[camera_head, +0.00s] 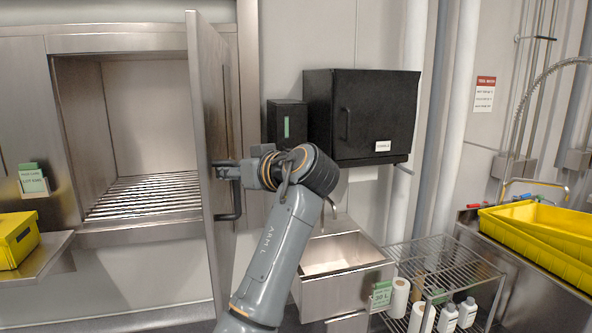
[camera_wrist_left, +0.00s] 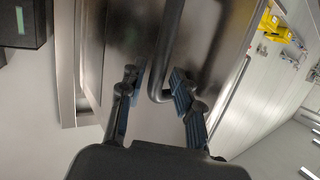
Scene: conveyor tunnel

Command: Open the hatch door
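The hatch door (camera_head: 207,120) is a tall steel panel. It stands swung well out from the hatch opening (camera_head: 150,120), at the opening's right side and almost edge-on in the head view. Its dark bar handle (camera_head: 236,200) is on the face turned right; the handle's bar (camera_wrist_left: 168,50) also shows in the left wrist view. My left gripper (camera_head: 222,171) is at the handle. In the left wrist view its two blue-padded fingers (camera_wrist_left: 155,91) are spread, with the lower end of the handle between them and gaps visible. My right gripper is not in view.
Inside the hatch is a roller bed (camera_head: 145,196). A yellow bin (camera_head: 17,240) stands on the ledge at left. Right of the door are a black wall cabinet (camera_head: 362,115), a small sink (camera_head: 335,255), a wire rack (camera_head: 440,265) with bottles, and yellow trays (camera_head: 545,235).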

